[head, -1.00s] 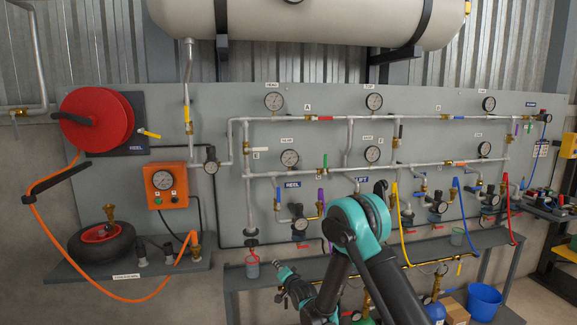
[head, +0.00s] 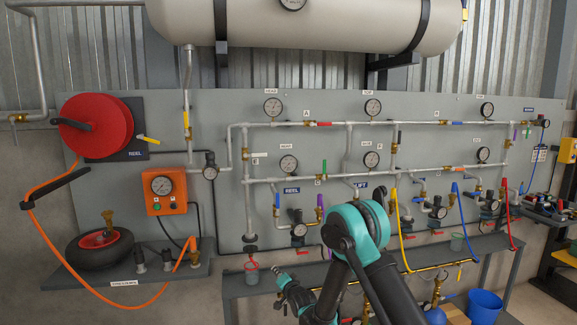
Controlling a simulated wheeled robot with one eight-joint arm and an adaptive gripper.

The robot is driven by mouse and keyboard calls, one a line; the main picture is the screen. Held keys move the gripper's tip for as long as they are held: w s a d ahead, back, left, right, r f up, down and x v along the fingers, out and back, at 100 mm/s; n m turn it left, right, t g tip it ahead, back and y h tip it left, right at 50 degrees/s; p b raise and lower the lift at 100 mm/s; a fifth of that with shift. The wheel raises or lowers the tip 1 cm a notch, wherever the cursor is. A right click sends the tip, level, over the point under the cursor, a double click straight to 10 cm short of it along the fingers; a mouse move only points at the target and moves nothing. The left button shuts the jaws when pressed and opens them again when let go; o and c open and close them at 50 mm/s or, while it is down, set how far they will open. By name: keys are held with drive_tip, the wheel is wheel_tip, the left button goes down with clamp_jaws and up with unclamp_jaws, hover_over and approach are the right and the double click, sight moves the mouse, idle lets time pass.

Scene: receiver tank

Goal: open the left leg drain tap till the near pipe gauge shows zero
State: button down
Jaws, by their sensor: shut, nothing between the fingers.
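The left leg is a grey vertical pipe (head: 247,205) at the left of the panel. A brass drain tap (head: 249,238) sits at its foot, above a small cup (head: 252,275) with a red rim. A white-faced gauge (head: 288,164) on the lower pipe run has a label too small to read surely; it may be the near pipe gauge. Its needle reading cannot be made out. My gripper (head: 279,278) is low in the head view, shut and empty, right of the cup and below the tap. It appears apart from both.
An orange box (head: 166,191) with a gauge and a red hose reel (head: 95,125) are at the left. A narrow shelf (head: 232,289) runs under the panel. Yellow (head: 400,235) and red hoses hang to the right. A blue bucket (head: 485,304) stands lower right.

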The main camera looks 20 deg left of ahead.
idle(0.6)
drive_tip(key=n, duration=2.2)
approach(253, 261)
drive_tip(key=s+d+f, duration=0.1)
drive_tip(key=f, duration=0.1)
drive_tip(key=s+a+f+n+g+y, duration=0.1)
drive_tip(key=s+a+f+n, duration=0.15)
drive_tip(key=n, duration=1.05)
drive_tip(key=x, duration=0.9)
drive_tip(key=shift+w+a+r, duration=0.3)
drive_tip(key=shift+a, duration=0.05)
drive_tip(key=shift+w+d+r, duration=0.45)
drive_tip(key=shift+w+d, duration=0.1)
drive_tip(key=shift+d, duration=0.1)
drive_tip(key=shift+w+d+r, duration=0.45)
drive_tip(key=shift+w+d, duration=0.1)
drive_tip(key=shift+d, duration=0.15)
